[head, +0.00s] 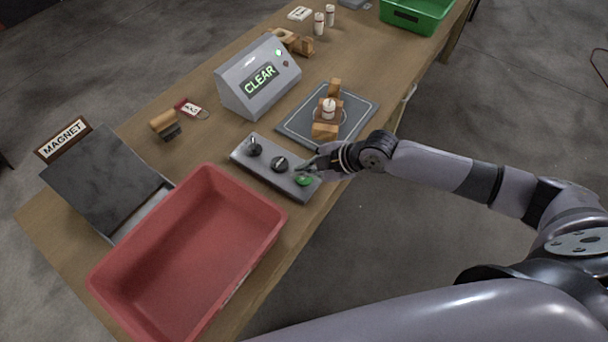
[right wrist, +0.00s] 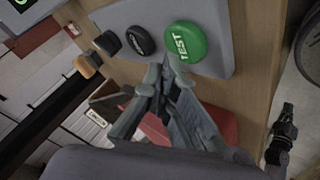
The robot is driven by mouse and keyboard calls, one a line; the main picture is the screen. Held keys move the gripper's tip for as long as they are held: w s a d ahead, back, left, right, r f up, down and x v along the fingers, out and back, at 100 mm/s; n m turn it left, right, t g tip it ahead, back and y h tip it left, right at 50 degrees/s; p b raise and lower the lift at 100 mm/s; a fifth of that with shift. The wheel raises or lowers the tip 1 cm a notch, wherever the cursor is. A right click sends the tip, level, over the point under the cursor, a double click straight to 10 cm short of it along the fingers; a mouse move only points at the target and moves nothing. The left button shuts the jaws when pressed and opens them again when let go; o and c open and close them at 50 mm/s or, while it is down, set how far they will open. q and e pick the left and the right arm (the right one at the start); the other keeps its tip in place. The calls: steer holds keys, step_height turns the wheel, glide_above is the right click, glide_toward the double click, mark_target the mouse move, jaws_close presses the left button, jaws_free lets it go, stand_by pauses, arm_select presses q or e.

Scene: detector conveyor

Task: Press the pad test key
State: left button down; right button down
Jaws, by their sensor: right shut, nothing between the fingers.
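The test key is a round green button (head: 304,181) at the right end of a grey control panel (head: 240,157). In the right wrist view the key (right wrist: 185,42) reads "TEST" and stands fully in sight. My right gripper (head: 308,168) is shut and empty, its fingertips close beside the key in the head view. In the right wrist view the fingertips (right wrist: 167,70) lie just short of the key's lower edge; I cannot tell whether they touch it. A dark pad (head: 290,128) behind the panel bears wooden blocks and a small white bottle (head: 328,107). My left gripper is out of view.
A grey display box (head: 235,90) reads "CLEAR". A red bin (head: 275,229) stands in front of the panel at left.

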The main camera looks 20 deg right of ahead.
mark_target(304, 180)
steer(key=shift+r+p, duration=2.05)
steer(key=shift+r, duration=0.55)
steer(key=shift+f, duration=0.1)
